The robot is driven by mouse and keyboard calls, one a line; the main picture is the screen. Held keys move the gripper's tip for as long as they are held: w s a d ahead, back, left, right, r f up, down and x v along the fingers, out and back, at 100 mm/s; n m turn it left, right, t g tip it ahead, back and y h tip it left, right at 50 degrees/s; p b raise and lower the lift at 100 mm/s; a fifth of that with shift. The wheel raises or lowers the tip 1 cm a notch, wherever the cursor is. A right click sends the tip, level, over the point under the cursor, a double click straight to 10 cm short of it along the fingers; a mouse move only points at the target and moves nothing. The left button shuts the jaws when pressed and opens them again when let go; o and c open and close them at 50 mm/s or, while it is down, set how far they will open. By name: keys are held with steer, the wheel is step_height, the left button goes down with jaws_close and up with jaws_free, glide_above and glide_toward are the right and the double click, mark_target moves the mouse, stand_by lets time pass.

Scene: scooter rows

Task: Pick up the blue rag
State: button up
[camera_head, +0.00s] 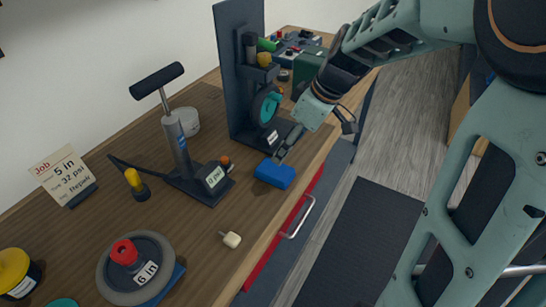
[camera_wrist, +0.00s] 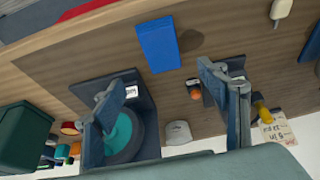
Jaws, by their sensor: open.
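The blue rag (camera_head: 275,173) is a small flat blue block shape lying on the wooden bench near its front edge. In the wrist view the blue rag (camera_wrist: 158,45) lies ahead of the jaws, roughly midway between them sideways. My gripper (camera_head: 282,155) hangs just above and beside the rag in the head view. In the wrist view my gripper (camera_wrist: 165,95) has its two fingers wide apart with nothing between them. Whether a fingertip touches the rag cannot be told.
A dark stand with a teal wheel (camera_head: 267,104) rises behind the rag. A pump with a gauge (camera_head: 214,177) stands to its left. A cream-coloured small piece (camera_head: 231,239) lies near the front edge. A grey wheel (camera_head: 114,272) and a job card (camera_head: 66,180) are further left.

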glide_above(276, 169)
steer(key=d, duration=0.2)
steer(key=f, duration=0.3)
steer(key=s+f, duration=0.1)
steer(key=f, duration=0.1)
steer(key=shift+a, duration=0.25)
steer(key=x, duration=0.5)
steer(key=shift+s+d+f, duration=0.15)
steer(key=shift+f+b, duration=0.25)
steer(key=shift+b, duration=0.25)
steer(key=c, duration=1.1)
steer(key=shift+r, duration=0.15)
